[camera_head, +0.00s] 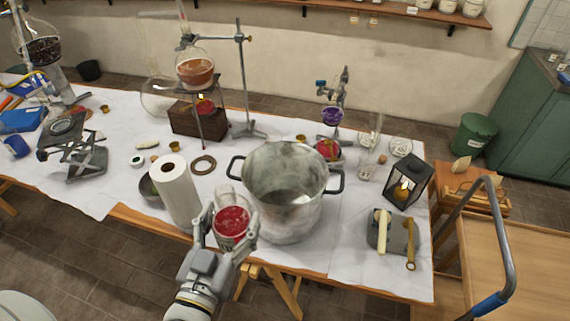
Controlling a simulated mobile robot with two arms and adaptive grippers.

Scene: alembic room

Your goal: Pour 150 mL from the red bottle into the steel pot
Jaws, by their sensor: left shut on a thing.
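The steel pot (288,222) is large and open, with two dark side handles, and stands on the white-covered table. Its inside looks empty. The red bottle (232,222) is clear glass with red liquid in it and stands out just left of the pot, near the table's front edge. My left gripper (228,235) is shut on the red bottle, with a finger on each side. My right gripper is not in view.
A paper towel roll (178,190) stands left of the bottle. Behind are a ring (203,165), a metal stand (244,85) with a flask of orange liquid (195,72), and a wooden box (190,121).

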